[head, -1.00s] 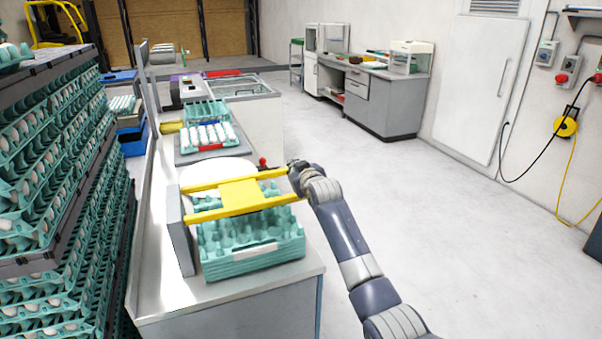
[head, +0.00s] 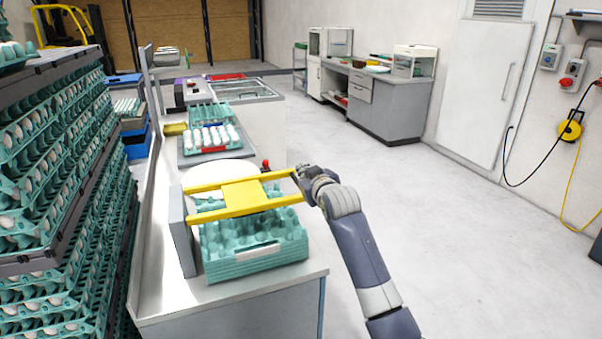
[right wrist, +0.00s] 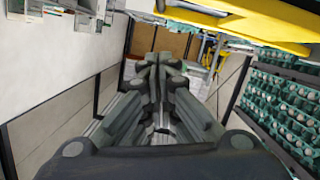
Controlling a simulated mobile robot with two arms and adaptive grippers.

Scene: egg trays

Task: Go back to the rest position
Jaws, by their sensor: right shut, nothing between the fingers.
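My right gripper (head: 304,169) is beside the right end of the yellow frame (head: 240,196) over the counter. In the right wrist view my right gripper (right wrist: 158,70) shows its fingers together with nothing between them. The yellow frame stands above a stack of green egg trays (head: 255,258) at the near end of the counter. From the head view I cannot tell whether the gripper touches the frame. My left gripper is not in view.
A tray of white eggs (head: 205,138) sits farther along the counter (head: 160,290). Tall stacks of egg trays (head: 60,190) stand at the left. A grey workbench (head: 392,105) stands at the back. The floor (head: 450,240) at the right is clear.

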